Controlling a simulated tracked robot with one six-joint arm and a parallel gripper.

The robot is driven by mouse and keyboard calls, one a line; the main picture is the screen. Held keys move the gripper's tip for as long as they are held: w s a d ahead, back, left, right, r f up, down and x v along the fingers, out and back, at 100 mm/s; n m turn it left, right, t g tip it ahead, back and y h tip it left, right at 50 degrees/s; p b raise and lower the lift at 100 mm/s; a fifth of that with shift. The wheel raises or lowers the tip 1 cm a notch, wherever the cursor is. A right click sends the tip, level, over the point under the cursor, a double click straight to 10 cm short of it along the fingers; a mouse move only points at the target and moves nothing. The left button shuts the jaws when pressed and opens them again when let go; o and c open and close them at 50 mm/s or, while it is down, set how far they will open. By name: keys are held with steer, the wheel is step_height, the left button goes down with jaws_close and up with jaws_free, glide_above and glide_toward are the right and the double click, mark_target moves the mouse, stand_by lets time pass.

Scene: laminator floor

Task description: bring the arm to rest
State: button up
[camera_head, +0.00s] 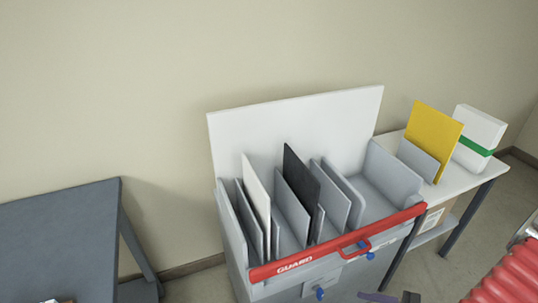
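No gripper shows clearly in the head view. A red ribbed sleeve (508,282) enters at the bottom right corner; it may be part of my arm, but I cannot be sure. A dark strip (378,297) and a small black block (410,297) show at the bottom edge. They may be the tips of my gripper, but the frame cuts them off. I cannot tell whether they are open or shut, or whether anything is held.
A grey slotted rack (235,240) holds upright white, grey and black panels behind a red guard bar (295,264). A white-topped table (466,185) at right bears a yellow panel (432,135) and a green-banded white block (480,138). A dark table (60,235) stands left.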

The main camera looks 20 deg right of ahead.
steer(key=w+a+r+n+g+h, duration=0.1)
steer(key=a+r+n+h, duration=0.2)
steer(key=a+r+n, duration=0.5)
steer(key=w+a+r+n+g+h, duration=0.1)
steer(key=a+r+n+h, duration=0.2)
steer(key=a+r+n, duration=0.5)
steer(key=w+a+r+n+g+h, duration=0.1)
steer(key=a+r+n+h, duration=0.3)
steer(key=r, duration=1.6)
steer(key=a+n+g, duration=0.1)
steer(key=a+n, duration=0.2)
steer(key=n, duration=0.2)
steer(key=shift+a+n, duration=0.4)
steer(key=shift+c, duration=0.3)
